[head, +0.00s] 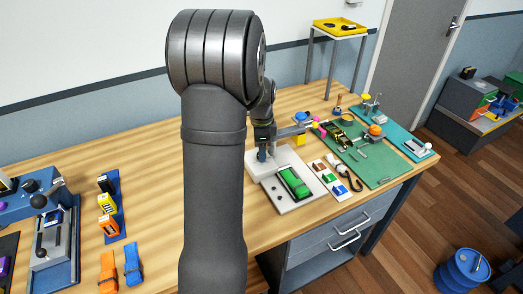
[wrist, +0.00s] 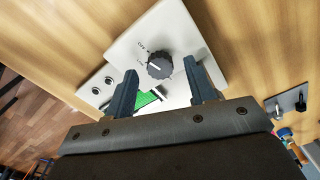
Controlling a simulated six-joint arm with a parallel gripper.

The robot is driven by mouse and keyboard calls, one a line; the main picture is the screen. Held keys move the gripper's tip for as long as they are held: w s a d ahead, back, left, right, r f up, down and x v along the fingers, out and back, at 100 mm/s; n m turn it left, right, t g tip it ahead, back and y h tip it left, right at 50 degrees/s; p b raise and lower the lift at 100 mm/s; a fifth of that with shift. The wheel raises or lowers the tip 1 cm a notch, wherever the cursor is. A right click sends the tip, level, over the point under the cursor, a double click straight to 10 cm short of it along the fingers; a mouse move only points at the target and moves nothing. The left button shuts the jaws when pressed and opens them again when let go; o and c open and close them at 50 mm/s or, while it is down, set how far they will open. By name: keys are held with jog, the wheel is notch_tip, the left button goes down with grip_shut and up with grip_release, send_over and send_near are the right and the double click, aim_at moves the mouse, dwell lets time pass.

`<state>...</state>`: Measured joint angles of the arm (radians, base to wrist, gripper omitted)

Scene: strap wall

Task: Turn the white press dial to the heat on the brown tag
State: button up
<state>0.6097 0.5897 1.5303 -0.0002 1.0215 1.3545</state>
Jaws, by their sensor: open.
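The white press (head: 284,160) stands on the wooden bench, with a green piece (head: 293,183) on its front plate. In the wrist view, its pale panel (wrist: 160,25) carries a dark grey round dial (wrist: 159,66) with a white pointer line aimed roughly left. In the head view, my gripper (head: 264,153) is at the press, partly hidden by my arm. Small coloured cards (head: 329,178) lie right of the press; their writing is unreadable.
A green mat (head: 375,165) with tools and small parts lies to the right. A black looped item (head: 350,178) lies beside the cards. Blue and grey devices (head: 52,235) and orange items (head: 107,268) are at left. Bare bench (head: 130,165) lies between.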

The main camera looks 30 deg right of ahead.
jog(key=shift+f, duration=0.55)
jog(key=c, duration=1)
